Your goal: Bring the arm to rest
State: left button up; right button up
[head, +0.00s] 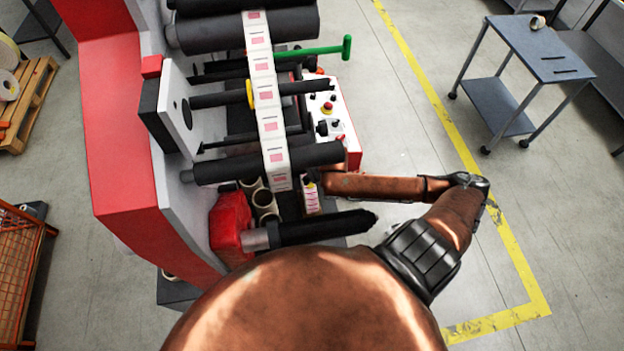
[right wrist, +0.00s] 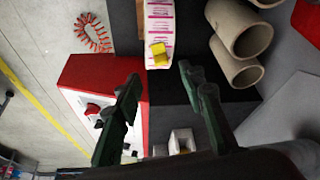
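The task's arm is taken to be my right arm (head: 385,188), which bends at the right of the head view and reaches left to the front of the label rewinder (head: 120,130). Its gripper is mostly hidden in the head view. In the right wrist view my right gripper (right wrist: 159,76) has its two dark fingers spread apart with nothing held between them. Beyond the fingertips are a white label roll with pink print (right wrist: 159,15) and a yellow piece (right wrist: 158,48). My left gripper is not in view.
The label web (head: 267,95) runs over dark rollers. A black shaft (head: 320,226) juts out below my forearm. A control box (head: 338,118) and a green-handled bar (head: 325,49) are close by. Cardboard cores (right wrist: 240,28) lie beside the gripper. A trolley (head: 540,45) stands right; the floor between is clear.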

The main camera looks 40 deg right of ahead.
jog(key=v, duration=0.3)
jog(key=shift+s+r, duration=0.2)
jog(key=shift+r, duration=0.05)
